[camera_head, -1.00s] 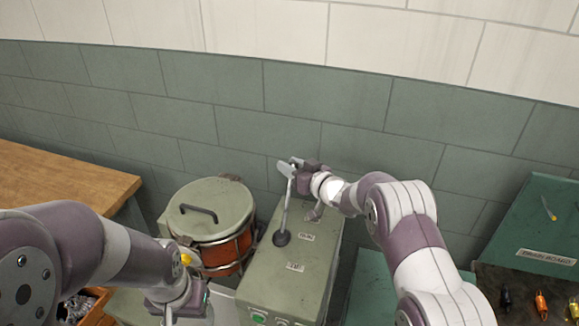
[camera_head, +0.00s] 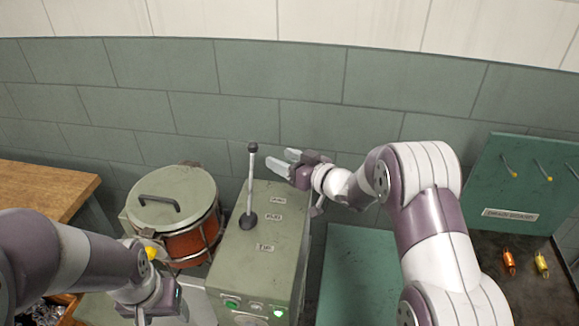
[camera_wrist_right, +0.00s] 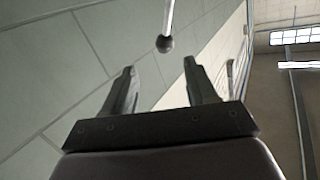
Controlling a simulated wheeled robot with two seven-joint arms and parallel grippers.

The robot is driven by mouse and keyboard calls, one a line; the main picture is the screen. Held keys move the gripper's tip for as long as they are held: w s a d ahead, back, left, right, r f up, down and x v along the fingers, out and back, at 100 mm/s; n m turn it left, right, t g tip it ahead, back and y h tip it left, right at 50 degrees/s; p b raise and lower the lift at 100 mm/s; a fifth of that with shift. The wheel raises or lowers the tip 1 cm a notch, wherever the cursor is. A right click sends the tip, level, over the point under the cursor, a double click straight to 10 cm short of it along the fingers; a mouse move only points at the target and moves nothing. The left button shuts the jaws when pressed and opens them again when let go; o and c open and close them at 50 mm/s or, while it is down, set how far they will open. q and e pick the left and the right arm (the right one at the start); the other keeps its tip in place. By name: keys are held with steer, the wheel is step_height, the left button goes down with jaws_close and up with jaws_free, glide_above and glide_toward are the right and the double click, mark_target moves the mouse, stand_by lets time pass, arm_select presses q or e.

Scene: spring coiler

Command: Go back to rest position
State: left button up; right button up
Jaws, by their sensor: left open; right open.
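My right gripper (camera_head: 286,165) is open and empty in the head view. It is just right of the upright lever (camera_head: 251,190) on the green machine (camera_head: 262,240), apart from it. In the right wrist view the open fingers (camera_wrist_right: 163,85) show, with the lever's dark ball knob (camera_wrist_right: 164,44) beyond them. My left gripper (camera_head: 160,318) is low at the left, in front of the machine's left side, open with its fingertips partly cut off by the lower edge.
A lidded drum (camera_head: 172,212) stands left of the machine. A wooden table (camera_head: 45,190) is at the far left. At the right a green board (camera_head: 525,185) with hooks stands above small coloured parts (camera_head: 509,262). A tiled wall (camera_head: 300,100) is behind.

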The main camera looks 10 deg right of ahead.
steer(key=shift+v, duration=0.9)
steer(key=shift+w, duration=0.1)
steer(key=s+d+f+m+g+h, duration=0.4)
steer(key=s+d+f+g+h, duration=0.2)
steer(key=s+d+f+h, duration=0.5)
steer(key=s+a+r+m+g, duration=0.1)
steer(key=s+g, duration=0.1)
steer(key=s, duration=0.7)
steer(key=s+a+r+m+g, duration=0.1)
steer(key=s+r+g, duration=0.1)
steer(key=s, duration=0.8)
steer(key=shift+s+r+g+y, duration=0.2)
steer(key=shift+s+g+y, duration=0.1)
steer(key=shift+g, duration=0.4)
